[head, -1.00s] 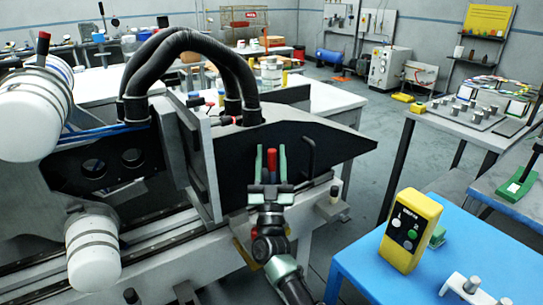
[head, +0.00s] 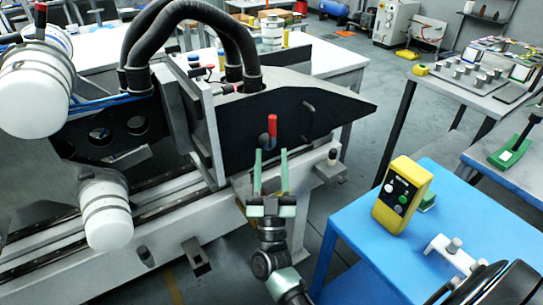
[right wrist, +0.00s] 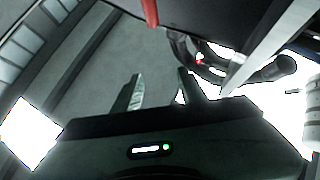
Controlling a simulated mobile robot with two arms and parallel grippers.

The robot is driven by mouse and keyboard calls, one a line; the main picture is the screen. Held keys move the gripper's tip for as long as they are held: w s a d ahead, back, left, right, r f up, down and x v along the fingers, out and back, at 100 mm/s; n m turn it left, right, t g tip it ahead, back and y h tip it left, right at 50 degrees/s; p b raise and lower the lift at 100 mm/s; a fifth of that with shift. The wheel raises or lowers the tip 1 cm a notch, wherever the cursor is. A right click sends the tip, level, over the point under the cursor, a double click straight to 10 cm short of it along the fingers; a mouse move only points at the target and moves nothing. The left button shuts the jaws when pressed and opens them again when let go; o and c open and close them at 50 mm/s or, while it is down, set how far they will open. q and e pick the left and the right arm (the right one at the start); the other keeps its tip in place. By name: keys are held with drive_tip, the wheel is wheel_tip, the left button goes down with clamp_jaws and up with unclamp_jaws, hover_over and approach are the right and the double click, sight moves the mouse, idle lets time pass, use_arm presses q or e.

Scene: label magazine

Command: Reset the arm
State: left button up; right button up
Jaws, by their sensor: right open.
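The label magazine's machine has a black sloping side plate (head: 320,105) in the head view. A red handle (head: 272,126) with a dark base stands out on that plate, pointing up. It also shows as a red rod at the top of the right wrist view (right wrist: 150,12). My right gripper (head: 271,153) is open and empty, with its green fingers pointing toward the plate. Its fingertips are just below the handle in the head view and apart from it in the right wrist view (right wrist: 160,75). My left gripper is not in view.
A blue table (head: 352,232) at the lower right holds a yellow button box (head: 404,194) and a white bracket (head: 446,256). A dark round thing (head: 500,285) shows at the lower right edge. Thick black hoses (head: 190,12) arch over the machine.

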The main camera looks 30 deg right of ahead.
drive_tip(key=shift+s+a, duration=0.2)
drive_tip(key=shift+s, duration=0.2)
